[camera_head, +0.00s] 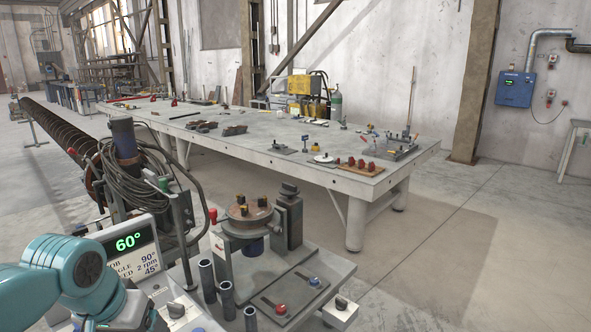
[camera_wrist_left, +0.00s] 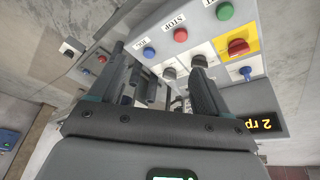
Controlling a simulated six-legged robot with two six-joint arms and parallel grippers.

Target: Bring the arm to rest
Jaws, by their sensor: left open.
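My left arm (camera_head: 62,268), teal, comes in from the lower left in the camera_head view. Its gripper is cut off or hidden there. In the left wrist view my left gripper (camera_wrist_left: 158,60) is open, its two dark fingers spread apart over the control panel (camera_wrist_left: 208,50). I see nothing held between them. The panel carries a red button (camera_wrist_left: 180,34), a green button (camera_wrist_left: 224,11), a blue button (camera_wrist_left: 149,52) and a red rotary switch (camera_wrist_left: 238,46) on yellow. The display (camera_head: 128,242) reads 60°. My right gripper is in neither view.
A long auger (camera_head: 58,130) runs back left. A large workbench (camera_head: 350,180) stands behind. The floor at right (camera_head: 490,250) is clear.

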